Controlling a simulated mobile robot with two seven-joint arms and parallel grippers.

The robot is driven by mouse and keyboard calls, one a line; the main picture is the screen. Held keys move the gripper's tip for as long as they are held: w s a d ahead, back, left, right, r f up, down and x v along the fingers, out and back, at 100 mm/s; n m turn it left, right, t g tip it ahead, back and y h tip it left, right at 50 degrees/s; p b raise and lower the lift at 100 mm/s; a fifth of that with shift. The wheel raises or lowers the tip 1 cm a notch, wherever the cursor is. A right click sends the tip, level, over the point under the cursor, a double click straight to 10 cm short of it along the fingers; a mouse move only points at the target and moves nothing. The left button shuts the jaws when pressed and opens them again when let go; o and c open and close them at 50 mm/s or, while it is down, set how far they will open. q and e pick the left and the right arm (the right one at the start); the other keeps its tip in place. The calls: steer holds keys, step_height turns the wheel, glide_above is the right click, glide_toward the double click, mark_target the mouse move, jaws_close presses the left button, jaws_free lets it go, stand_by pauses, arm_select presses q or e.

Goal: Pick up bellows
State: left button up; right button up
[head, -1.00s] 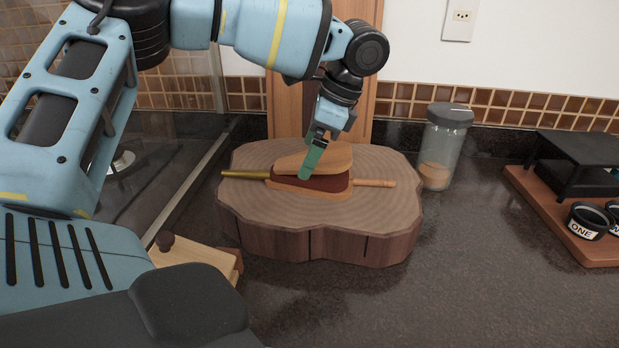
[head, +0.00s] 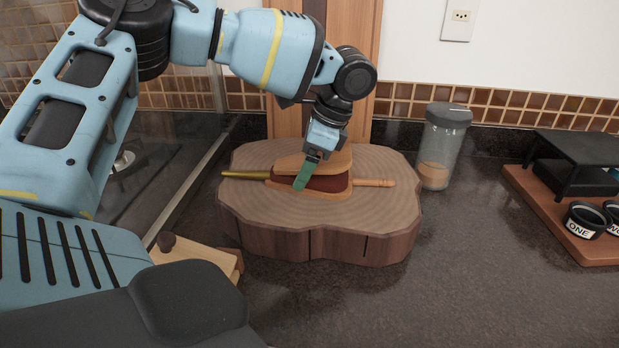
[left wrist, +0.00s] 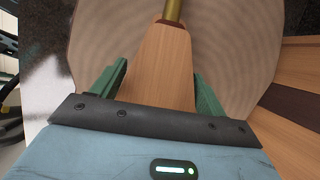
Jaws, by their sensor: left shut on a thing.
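The bellows (head: 328,184) lie on the round wooden stump (head: 262,213). They have tan wooden boards, dark red sides, a brass nozzle pointing left and a wooden handle pointing right. My left gripper (head: 302,182) comes down on them from above, its green fingers at the body. In the left wrist view, the green fingers (left wrist: 160,78) stand on either side of the bellows' wooden board (left wrist: 163,55), with the brass nozzle beyond. The gripper is shut on the bellows, which still appear to rest on the stump. My right gripper is not in view.
A glass jar with a grey lid (head: 443,145) stands right of the stump. A wooden tray (head: 550,205) with a black stand and small labelled cups is at the far right. A pale wooden block (head: 190,258) is at front left. The counter's front right is clear.

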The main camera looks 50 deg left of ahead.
arm_select(q)
steer(key=shift+r, duration=0.1)
steer(key=shift+c, duration=0.2)
step_height(320, 180, up, 10)
steer(key=shift+f, duration=0.1)
stand_by(0.3)
